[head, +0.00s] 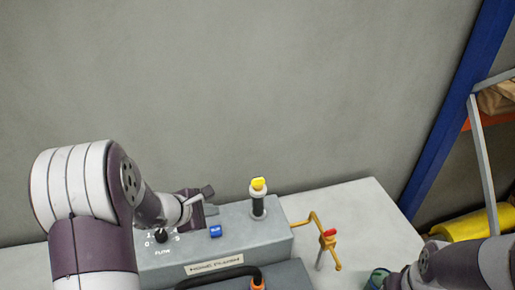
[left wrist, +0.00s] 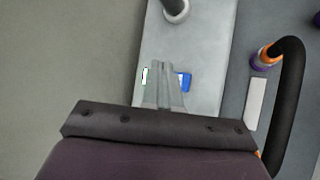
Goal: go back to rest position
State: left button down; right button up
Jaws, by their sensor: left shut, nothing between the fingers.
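My left gripper (head: 208,191) is above the left part of the grey control box, near a dial marked FLOW (head: 163,235) and a blue block (head: 215,231). Its fingers are shut and empty. In the left wrist view the closed fingers (left wrist: 166,85) overlap the box's grey top beside the blue block (left wrist: 184,81). My left arm hides part of the box's left side. Part of my right arm (head: 455,265) shows at the bottom right of the head view; its fingers do not show.
The grey box (head: 240,225) carries an upright lever with a yellow top (head: 258,186). A yellow crank with a red part (head: 328,240) sticks out at its right. A black cable (left wrist: 291,95) arches at the front. A blue post (head: 455,110) and yellow roll (head: 475,224) stand right.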

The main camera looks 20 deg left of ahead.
pick_arm(q)
jog(key=shift+s, duration=0.1)
jog(key=s+m+g, duration=0.1)
jog(key=s+d+f+m+g, duration=0.1)
jog(key=s, duration=0.1)
jog(key=s+f+m, duration=0.1)
jog(key=shift+s+d+f+m+g, duration=0.1)
jog(key=shift+s+d+m+g, duration=0.2)
jog(key=shift+g, duration=0.1)
jog(key=s+d+m+g+y, duration=0.1)
jog(key=s+m, duration=0.2)
jog(key=m, duration=0.2)
jog(key=s+d+m+g+y+b, duration=0.1)
jog(key=s+m+g, duration=0.1)
jog(key=m, duration=0.3)
jog(key=s+d+m+g+y+b, duration=0.1)
jog(key=s+m, duration=0.2)
jog(key=m, duration=0.2)
jog(key=shift+s+d+f+g, duration=0.25)
jog(key=shift+s+f+g, duration=0.1)
jog(key=shift+g, duration=0.05)
jog(key=d+m, duration=0.2)
jog(key=d+m+b, duration=0.1)
jog(key=shift+w+r+m+t+y, duration=0.3)
jog(key=shift+w+m, duration=0.05)
jog(key=shift+m, duration=0.05)
jog(key=shift+d, duration=0.2)
